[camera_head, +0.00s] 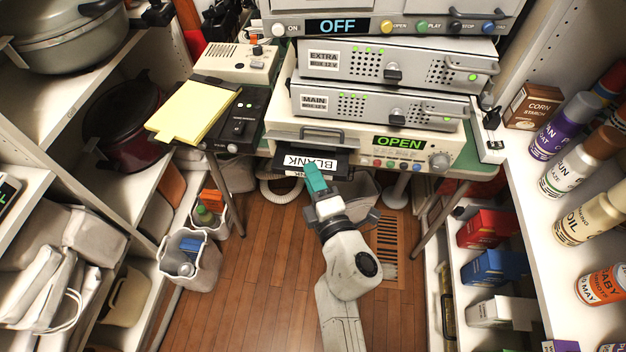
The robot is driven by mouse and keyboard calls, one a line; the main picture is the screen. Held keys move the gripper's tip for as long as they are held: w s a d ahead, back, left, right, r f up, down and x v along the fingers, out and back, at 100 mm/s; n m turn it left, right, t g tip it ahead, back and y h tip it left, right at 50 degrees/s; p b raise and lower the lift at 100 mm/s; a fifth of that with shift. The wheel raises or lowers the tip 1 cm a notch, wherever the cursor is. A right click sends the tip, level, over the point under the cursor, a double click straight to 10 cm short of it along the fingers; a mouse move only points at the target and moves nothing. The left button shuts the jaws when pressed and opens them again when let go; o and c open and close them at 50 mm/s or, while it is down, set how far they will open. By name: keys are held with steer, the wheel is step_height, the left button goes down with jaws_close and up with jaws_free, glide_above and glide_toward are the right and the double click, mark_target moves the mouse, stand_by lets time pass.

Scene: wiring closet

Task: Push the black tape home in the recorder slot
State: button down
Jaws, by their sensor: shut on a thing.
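The black tape (340,158) juts out of the front of the cream recorder (377,145), below a dark handle. Its white label reads BLANK and appears upside down in the picture. The recorder's green display reads OPEN. My gripper (314,176) has teal fingertips and reaches up from below to the tape's near edge, shut on the tape. The fingertips cover part of that edge. The slot's inside is hidden, so I cannot tell how deep the tape sits.
Grey MAIN (376,105) and EXTRA (385,68) power units are stacked on the recorder, under a unit showing OFF. A black device with a yellow pad (193,112) stands at left. Shelves flank both sides. Wooden floor (265,265) is open below.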

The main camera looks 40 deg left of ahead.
steer(key=shift+w+a+b, duration=0.25)
steer(key=shift+w+a, duration=0.2)
steer(key=shift+w, duration=0.3)
steer(key=shift+w+a+b, duration=0.25)
steer(key=shift+w+a, duration=0.2)
steer(key=shift+w, duration=0.3)
stand_by(0.3)
steer(key=c, duration=0.9)
jaws_free()
steer(key=shift+o, duration=0.2)
steer(key=shift+s, duration=0.1)
steer(key=shift+s+d+p, duration=0.35)
steer(key=shift+s+d, duration=0.25)
steer(key=shift+s, duration=0.35)
steer(key=shift+s+d+p, duration=0.3)
steer(key=shift+s+d, duration=0.35)
steer(key=shift+s, duration=0.35)
steer(key=shift+s+d+p, duration=0.35)
steer(key=shift+s+d, duration=0.25)
steer(key=shift+s, duration=0.35)
steer(key=shift+d, duration=0.15)
steer(key=p+v, duration=0.2)
steer(key=v, duration=0.8)
steer(key=shift+s+d, duration=0.2)
steer(key=shift+s, duration=0.05)
